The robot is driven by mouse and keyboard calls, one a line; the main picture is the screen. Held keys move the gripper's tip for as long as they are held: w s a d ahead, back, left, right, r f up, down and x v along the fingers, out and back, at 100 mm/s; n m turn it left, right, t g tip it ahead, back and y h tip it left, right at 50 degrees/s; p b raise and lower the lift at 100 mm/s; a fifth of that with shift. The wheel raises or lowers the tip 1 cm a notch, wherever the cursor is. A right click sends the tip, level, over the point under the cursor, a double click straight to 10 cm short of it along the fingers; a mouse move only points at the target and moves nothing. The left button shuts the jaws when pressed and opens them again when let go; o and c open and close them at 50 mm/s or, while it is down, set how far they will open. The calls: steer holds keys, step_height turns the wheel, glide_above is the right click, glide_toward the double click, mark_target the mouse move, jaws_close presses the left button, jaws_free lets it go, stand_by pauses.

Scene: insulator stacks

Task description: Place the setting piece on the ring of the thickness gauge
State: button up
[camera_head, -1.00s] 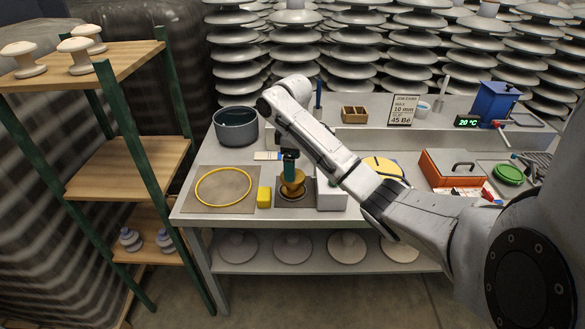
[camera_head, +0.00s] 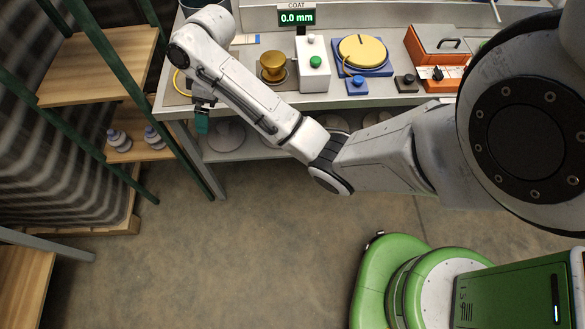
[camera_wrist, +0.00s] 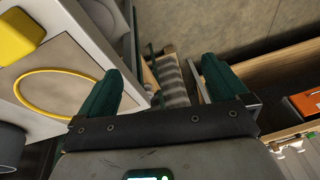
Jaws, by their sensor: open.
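A brass-coloured, cup-shaped piece (camera_head: 272,66), which looks like the setting piece, stands upright on a dark plate on the bench. The plate's ring is not clear beneath it. The gauge appears to be the white box (camera_head: 313,70) with a green button, right of the brass piece, with a display (camera_head: 296,17) reading 0.0 mm behind it. My gripper (camera_head: 202,122) hangs in front of the bench's edge, left of and nearer than the brass piece. In the wrist view my gripper (camera_wrist: 160,88) is open, with nothing between its green fingers.
A yellow hoop (camera_wrist: 62,92) lies on a grey mat (camera_wrist: 85,65) with a yellow block (camera_wrist: 18,36) beside it. A wooden shelf rack (camera_head: 100,65) stands close left of my gripper. A yellow disc (camera_head: 362,51) and an orange box (camera_head: 436,58) sit farther right. The floor (camera_head: 250,240) in front is clear.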

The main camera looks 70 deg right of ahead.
steer(key=s+a+f+m, duration=0.1)
steer(key=s+a+f, duration=0.3)
steer(key=s+a, duration=0.25)
steer(key=s+a+f+m, duration=0.1)
steer(key=s+a+f, duration=0.35)
steer(key=a, duration=0.35)
steer(key=s+d+m+g+h, duration=0.1)
steer(key=s+d+h, duration=0.1)
steer(key=s, duration=1.2)
steer(key=shift+s+d+f+g, duration=0.25)
steer(key=shift+s+g, duration=0.05)
steer(key=shift+c, duration=0.5)
